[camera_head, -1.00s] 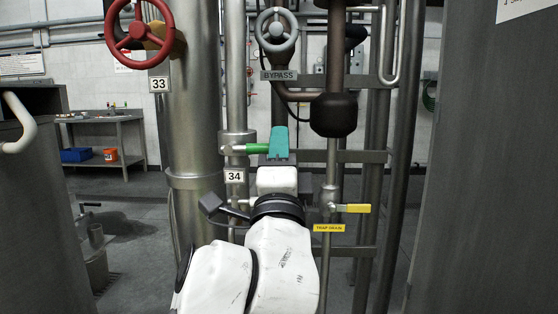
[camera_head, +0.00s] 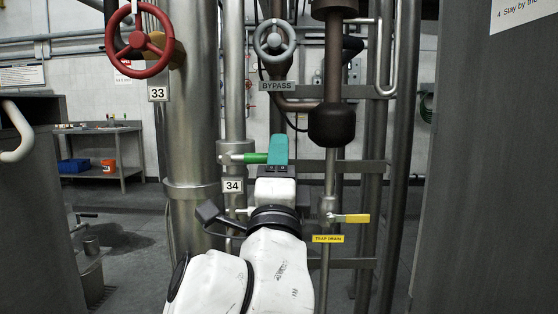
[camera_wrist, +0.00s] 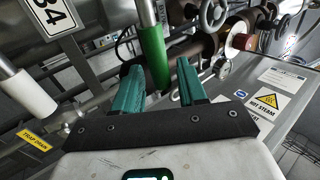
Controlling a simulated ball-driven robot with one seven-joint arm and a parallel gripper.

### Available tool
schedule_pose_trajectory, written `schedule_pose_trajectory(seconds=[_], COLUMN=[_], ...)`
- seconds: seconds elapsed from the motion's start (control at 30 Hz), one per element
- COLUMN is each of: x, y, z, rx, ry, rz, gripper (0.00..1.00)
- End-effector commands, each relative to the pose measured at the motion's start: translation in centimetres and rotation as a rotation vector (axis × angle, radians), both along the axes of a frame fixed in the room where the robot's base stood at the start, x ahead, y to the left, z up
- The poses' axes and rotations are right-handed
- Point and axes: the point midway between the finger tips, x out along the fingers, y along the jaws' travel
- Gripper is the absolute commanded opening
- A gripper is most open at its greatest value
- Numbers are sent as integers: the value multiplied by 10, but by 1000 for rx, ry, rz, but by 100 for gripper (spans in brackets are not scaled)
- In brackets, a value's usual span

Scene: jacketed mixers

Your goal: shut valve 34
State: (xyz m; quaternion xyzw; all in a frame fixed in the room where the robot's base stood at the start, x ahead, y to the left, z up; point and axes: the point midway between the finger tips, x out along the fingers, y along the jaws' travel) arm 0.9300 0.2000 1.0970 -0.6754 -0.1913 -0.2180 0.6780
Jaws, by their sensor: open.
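Valve 34 sits on a thin vertical pipe, above its white "34" tag (camera_head: 232,186). Its green lever (camera_head: 256,158) sticks out level to the right, across the pipe, and its outer end is hidden behind my gripper's teal fingers. My gripper (camera_head: 278,145) points up at the lever's end. In the wrist view the green lever (camera_wrist: 152,55) lies between the two teal fingers of my gripper (camera_wrist: 160,66), closer to the left one. The fingers are apart. I cannot tell whether either touches the lever.
A yellow trap-drain lever (camera_head: 350,218) is right of my wrist. A red handwheel 33 (camera_head: 140,40) and grey bypass handwheel (camera_head: 274,40) are above. Large grey bodies flank both sides.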

Motion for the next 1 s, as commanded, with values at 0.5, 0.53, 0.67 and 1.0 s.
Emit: schedule_pose_trajectory(seconds=[0.5,0.53,0.67,1.0], x=[-55,-59,-75,-90], y=[5,4,5,4], z=[-36,-40,-51,-61], rx=[-1,0,-1,-1], ry=[-1,0,0,0], rz=[4,2,3,-1], gripper=[41,41,41,41])
